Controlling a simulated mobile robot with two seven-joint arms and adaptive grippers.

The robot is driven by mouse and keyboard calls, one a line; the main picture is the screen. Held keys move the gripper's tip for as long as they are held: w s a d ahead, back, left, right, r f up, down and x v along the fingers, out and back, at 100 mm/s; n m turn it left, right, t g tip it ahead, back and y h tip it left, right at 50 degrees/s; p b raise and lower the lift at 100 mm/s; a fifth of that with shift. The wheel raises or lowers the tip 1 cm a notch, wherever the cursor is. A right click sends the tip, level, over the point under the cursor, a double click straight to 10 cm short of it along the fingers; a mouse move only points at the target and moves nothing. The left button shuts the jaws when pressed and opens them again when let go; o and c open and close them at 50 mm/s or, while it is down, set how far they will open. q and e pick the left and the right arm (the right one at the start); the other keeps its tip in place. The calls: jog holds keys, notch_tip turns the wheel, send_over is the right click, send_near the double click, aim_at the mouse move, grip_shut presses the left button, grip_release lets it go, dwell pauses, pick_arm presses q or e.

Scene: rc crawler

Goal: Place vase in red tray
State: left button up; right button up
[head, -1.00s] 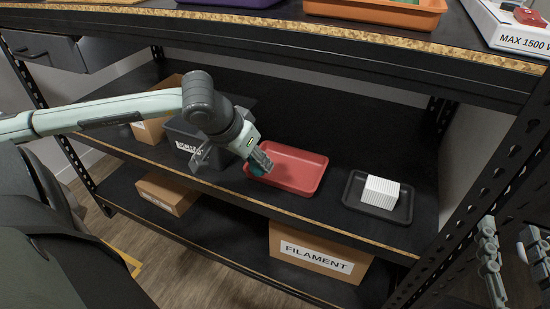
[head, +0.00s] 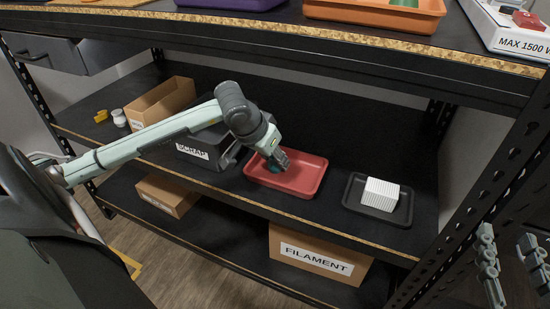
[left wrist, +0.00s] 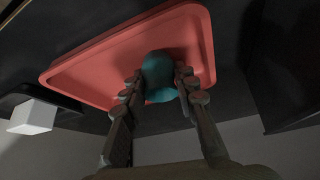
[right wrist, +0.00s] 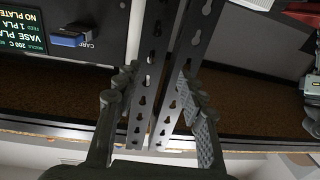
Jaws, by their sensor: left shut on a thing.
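The red tray (head: 305,175) lies on the middle shelf, between the scrap bin and a black tray. My left gripper (head: 276,163) is over the left part of the red tray, shut on the teal vase (head: 272,167). In the left wrist view, the vase (left wrist: 159,76) sits between the two fingers (left wrist: 160,88), with the red tray (left wrist: 90,72) behind it. I cannot tell whether the vase touches the tray floor. My right gripper (head: 508,258) is at the lower right, away from the tray. In the right wrist view its fingers (right wrist: 155,100) are apart and empty.
A black tray (head: 352,190) with a white ribbed block (head: 380,194) stands right of the red tray. The scrap bin (head: 195,152) and an open cardboard box (head: 160,102) are to the left. The upper shelf edge (head: 330,40) runs above. A perforated shelf post (head: 470,180) stands at right.

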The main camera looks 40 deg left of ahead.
jog(key=shift+a+r+t, duration=0.2)
jog(key=shift+r+t, duration=0.1)
jog(key=shift+r, duration=0.4)
pick_arm(q)
jog(key=o, duration=0.8)
pick_arm(e)
jog(key=shift+r, duration=0.1)
